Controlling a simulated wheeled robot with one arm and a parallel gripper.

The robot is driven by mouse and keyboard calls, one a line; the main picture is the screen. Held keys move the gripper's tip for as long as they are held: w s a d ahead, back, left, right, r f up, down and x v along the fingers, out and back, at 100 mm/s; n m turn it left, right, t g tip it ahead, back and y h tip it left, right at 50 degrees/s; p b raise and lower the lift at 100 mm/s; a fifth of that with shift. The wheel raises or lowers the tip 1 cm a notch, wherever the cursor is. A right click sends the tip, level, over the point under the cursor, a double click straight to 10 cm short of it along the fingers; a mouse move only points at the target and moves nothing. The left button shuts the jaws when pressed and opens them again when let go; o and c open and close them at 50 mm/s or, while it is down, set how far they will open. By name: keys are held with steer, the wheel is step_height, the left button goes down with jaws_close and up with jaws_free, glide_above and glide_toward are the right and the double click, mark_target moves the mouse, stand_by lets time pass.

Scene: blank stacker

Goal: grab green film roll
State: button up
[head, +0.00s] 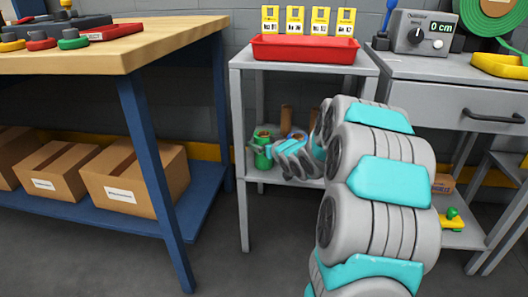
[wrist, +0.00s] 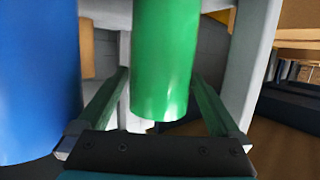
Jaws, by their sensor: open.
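The green film roll (head: 263,157) is an upright green cylinder with a brown core, on the middle shelf of the grey stand. In the wrist view the green roll (wrist: 163,60) stands between the two fingers of my gripper (wrist: 160,76). The fingers are open, with a gap on each side of the roll. My gripper (head: 268,148) reaches in from the right in the head view, and my arm hides part of the shelf.
A blue roll (wrist: 38,80) is close on the left in the wrist view. A red tray (head: 305,49) with several yellow cards sits above on the stand's top. A wooden workbench (head: 120,50) stands at left, a grey drawer bench (head: 450,104) at right.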

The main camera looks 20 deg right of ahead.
steer(key=shift+w, duration=0.2)
jaws_close()
stand_by(0.7)
